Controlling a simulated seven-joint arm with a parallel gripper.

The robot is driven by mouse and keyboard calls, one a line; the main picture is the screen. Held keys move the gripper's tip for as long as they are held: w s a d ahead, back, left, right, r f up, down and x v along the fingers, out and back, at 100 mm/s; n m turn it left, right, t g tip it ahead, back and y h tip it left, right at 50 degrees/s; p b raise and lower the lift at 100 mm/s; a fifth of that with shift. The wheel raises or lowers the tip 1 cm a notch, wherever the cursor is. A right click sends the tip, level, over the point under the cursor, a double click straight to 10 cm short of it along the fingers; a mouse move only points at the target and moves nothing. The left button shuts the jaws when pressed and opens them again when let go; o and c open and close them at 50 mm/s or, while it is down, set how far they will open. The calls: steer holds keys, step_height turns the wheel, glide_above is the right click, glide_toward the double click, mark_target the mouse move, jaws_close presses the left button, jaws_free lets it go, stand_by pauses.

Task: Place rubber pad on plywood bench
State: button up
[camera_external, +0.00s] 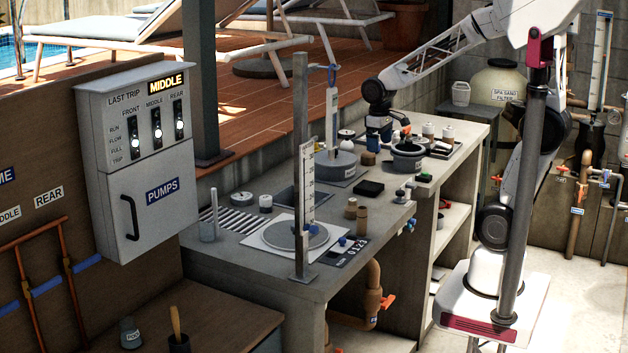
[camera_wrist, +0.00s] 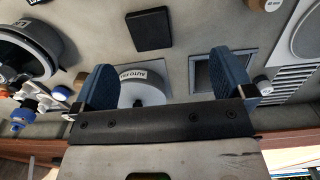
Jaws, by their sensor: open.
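The rubber pad appears to be the flat black square (camera_external: 370,188) lying on the grey counter near its middle. It also shows in the wrist view as a dark square (camera_wrist: 148,29) beyond the fingers. The plywood bench is the low brown wooden top (camera_external: 225,312) at the lower left, below the pumps cabinet. My gripper (camera_external: 377,146) is over the back part of the counter, behind the pad and above it. In the wrist view its two blue fingers (camera_wrist: 163,65) are wide apart, with nothing held between them. A white-topped round unit shows beyond the gap.
The grey counter (camera_external: 232,254) carries a round plate on a white sheet (camera_external: 285,233), small jars and a dark round pot (camera_external: 407,156). A tall grey post (camera_external: 301,160) stands at its front. The bench holds a dark cup with a handle (camera_external: 178,342) and a labelled jar (camera_external: 130,333).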

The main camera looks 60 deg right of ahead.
steer(key=s+a+r+t, duration=0.1)
steer(key=s+a+r, duration=0.1)
steer(key=s, duration=0.6)
steer(key=s+a+r+t, duration=0.2)
steer(key=s+a+r, duration=0.1)
steer(key=s, duration=0.5)
steer(key=shift+s+r, duration=0.2)
steer(key=shift+s, duration=0.1)
steer(key=shift+w+a, duration=0.1)
steer(key=shift+w, duration=0.05)
steer(key=n+g+y, duration=0.3)
steer(key=n+y, duration=0.2)
steer(key=n, duration=1.3)
glide_above(372, 183)
steer(key=f, duration=1)
steer(key=d+f, duration=0.1)
steer(key=f, duration=0.4)
steer(key=shift+w+f, duration=0.1)
steer(key=shift+f, duration=0.15)
steer(key=shift+x, duration=1.25)
